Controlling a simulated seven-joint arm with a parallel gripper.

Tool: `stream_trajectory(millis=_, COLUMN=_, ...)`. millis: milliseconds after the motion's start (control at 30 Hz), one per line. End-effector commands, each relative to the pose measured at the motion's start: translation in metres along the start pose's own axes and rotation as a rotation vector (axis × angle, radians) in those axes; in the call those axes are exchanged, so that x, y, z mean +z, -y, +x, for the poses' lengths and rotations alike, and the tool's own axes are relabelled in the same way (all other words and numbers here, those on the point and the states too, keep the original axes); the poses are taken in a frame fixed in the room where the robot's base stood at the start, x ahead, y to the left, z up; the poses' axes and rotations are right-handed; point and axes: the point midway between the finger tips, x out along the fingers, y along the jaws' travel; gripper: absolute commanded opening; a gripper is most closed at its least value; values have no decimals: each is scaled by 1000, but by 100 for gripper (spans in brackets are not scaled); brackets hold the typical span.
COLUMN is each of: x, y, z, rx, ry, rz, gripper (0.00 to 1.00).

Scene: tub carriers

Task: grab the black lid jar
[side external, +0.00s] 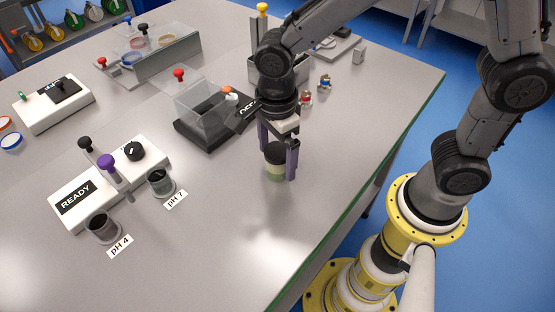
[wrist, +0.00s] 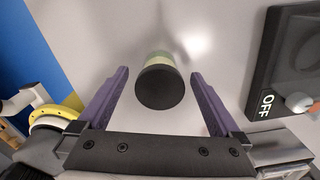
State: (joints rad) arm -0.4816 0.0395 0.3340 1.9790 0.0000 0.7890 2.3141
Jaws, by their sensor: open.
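The black lid jar (side external: 275,165) stands upright on the grey table, with a black lid and a pale greenish body. In the wrist view the jar (wrist: 160,82) shows lid first, between and slightly beyond the two purple fingers. My gripper (side external: 279,172) points down at the jar with one finger on either side of it. In the wrist view my gripper (wrist: 160,84) is open, with a visible gap between each finger and the jar. Part of the jar is hidden behind a finger in the side external view.
A clear box on a black base (side external: 205,135) stands close left of my gripper. Two small jars (side external: 324,82) stand behind it. A white READY unit (side external: 95,190) and pH cups (side external: 160,183) are at the left. The table in front of the jar is clear.

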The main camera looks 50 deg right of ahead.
Motion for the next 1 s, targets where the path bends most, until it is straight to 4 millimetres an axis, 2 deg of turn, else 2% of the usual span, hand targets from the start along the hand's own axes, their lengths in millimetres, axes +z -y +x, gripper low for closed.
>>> stream_trajectory(millis=100, x=0, y=0, z=0, rx=0, ry=0, rz=0, gripper=98)
stream_trajectory(millis=633, x=0, y=0, z=-1, rx=0, ry=0, rz=0, gripper=4)
stream_trajectory(millis=1000, x=0, y=1, z=-6, rx=-2, ry=2, rz=0, gripper=4)
